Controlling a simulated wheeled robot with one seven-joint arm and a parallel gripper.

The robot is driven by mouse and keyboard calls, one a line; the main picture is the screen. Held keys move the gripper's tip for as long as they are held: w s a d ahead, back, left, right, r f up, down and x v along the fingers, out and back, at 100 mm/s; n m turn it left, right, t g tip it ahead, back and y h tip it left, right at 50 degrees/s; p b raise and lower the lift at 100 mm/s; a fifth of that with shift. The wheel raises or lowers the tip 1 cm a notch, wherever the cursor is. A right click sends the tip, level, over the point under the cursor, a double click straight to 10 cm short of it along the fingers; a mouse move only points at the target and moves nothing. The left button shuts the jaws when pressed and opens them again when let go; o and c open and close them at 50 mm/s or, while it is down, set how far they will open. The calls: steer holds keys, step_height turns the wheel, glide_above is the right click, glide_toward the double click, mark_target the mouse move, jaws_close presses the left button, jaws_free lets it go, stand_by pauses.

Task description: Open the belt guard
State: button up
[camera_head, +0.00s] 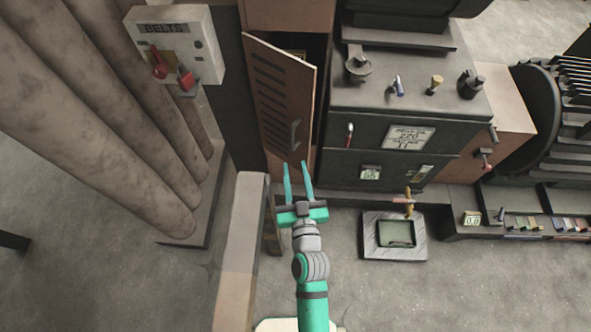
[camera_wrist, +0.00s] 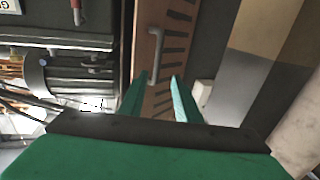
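The belt guard (camera_head: 270,85) is a brown louvred door on the cabinet left of the dark machine. It stands ajar, with a dark gap along its top and right side. Its grey bar handle (camera_head: 295,135) is low near the right edge. My gripper (camera_head: 295,165) is open and empty, its two green fingers pointing up just below the handle. In the wrist view, the handle (camera_wrist: 155,50) shows just beyond and between the fingertips (camera_wrist: 158,78), and the louvred guard (camera_wrist: 175,35) lies behind it. I cannot tell whether the fingers touch the guard.
A white BELTS switch box (camera_head: 178,50) with red levers is on the post at left, beside large pipes (camera_head: 110,90). The dark machine (camera_head: 400,70) with knobs stands right of the guard. A low beam (camera_head: 240,240) runs left of my arm. A framed floor plate (camera_head: 395,237) lies right.

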steer(key=shift+w+d+f, duration=0.1)
steer(key=c, duration=0.5)
steer(key=w+d+f+m, duration=0.1)
steer(key=m, duration=0.1)
steer(key=w+d+f+m+g, duration=0.1)
steer(key=w+d+f+m, duration=0.1)
steer(key=shift+w+d+f+g, duration=0.1)
steer(key=shift+w+f+g, duration=0.1)
steer(key=shift+w+g, duration=0.1)
jaws_close()
steer(key=w+d+r+m+g+y, duration=0.1)
steer(key=d+r+m+y, duration=0.25)
steer(key=d, duration=0.25)
steer(key=w+d+r+m+y, duration=0.2)
steer(key=d+m+y, duration=0.2)
steer(key=d+m, duration=0.15)
steer(key=x, duration=0.9)
steer(key=shift+s+a+r, duration=0.2)
steer(key=shift+s+a, duration=1.05)
steer(key=shift+s, duration=0.25)
